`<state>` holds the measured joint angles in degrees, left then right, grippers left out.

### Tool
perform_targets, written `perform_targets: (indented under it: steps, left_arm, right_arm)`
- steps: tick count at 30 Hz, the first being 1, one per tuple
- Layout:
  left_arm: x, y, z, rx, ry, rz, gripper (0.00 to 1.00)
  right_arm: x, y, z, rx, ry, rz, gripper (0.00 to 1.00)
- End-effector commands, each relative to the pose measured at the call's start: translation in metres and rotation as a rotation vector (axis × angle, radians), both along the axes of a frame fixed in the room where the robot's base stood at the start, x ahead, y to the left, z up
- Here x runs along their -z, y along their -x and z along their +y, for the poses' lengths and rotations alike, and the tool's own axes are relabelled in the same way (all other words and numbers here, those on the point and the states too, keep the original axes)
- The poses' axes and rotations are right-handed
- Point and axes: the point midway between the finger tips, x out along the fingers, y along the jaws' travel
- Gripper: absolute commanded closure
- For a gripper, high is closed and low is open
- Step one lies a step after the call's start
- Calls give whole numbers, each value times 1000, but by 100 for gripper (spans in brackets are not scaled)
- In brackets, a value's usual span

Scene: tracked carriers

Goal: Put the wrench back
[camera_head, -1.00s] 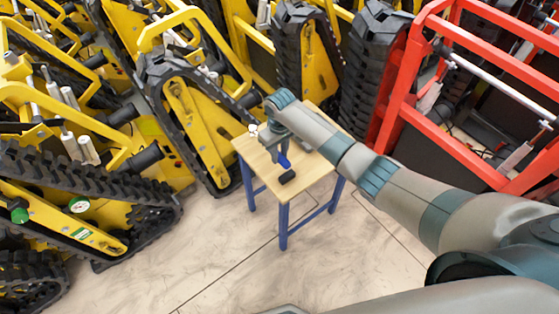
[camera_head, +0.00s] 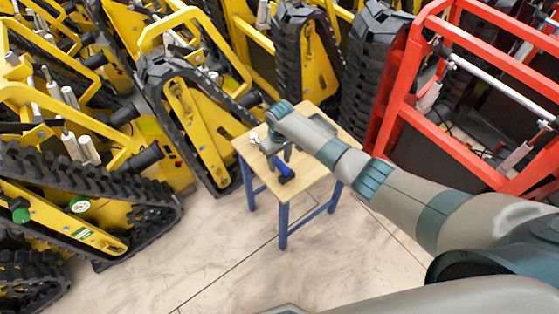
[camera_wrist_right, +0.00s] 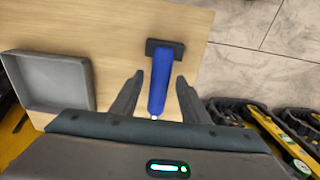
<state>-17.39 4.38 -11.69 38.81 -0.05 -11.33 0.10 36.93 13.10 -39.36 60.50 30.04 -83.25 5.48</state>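A tool with a blue handle (camera_head: 282,165) and a dark block at one end lies on the small wooden table (camera_head: 296,198). It also shows in the right wrist view (camera_wrist_right: 161,80). A small pale piece (camera_head: 254,137) shows on the table beyond my gripper; I cannot tell whether it is the tool's other end. My right gripper (camera_head: 277,157) is low over the table. In the right wrist view its two fingers (camera_wrist_right: 155,92) stand apart on either side of the blue handle, with gaps. The handle's near end meets the gripper body's edge in that view. My left gripper is out of view.
A grey shallow tray (camera_wrist_right: 48,80) is on the table, at the left in the wrist view; my arm hides it in the head view. Yellow tracked carriers (camera_head: 190,110) crowd the left and back. A red frame (camera_head: 400,100) stands at the right. Front floor is clear.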

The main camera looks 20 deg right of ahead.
Motion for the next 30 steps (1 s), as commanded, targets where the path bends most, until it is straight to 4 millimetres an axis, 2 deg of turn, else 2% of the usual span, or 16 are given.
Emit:
perform_targets:
  steps: [8,14,24,30]
  left_arm:
    - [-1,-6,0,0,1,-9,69]
    - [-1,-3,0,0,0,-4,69]
    - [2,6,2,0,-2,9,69]
    - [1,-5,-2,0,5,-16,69]
  right_arm:
    - [-2,0,0,0,0,-1,59]
    - [-16,0,0,0,-1,-2,59]
    - [-71,2,1,-2,-1,-3,59]
    - [-102,3,1,0,-1,-4,59]
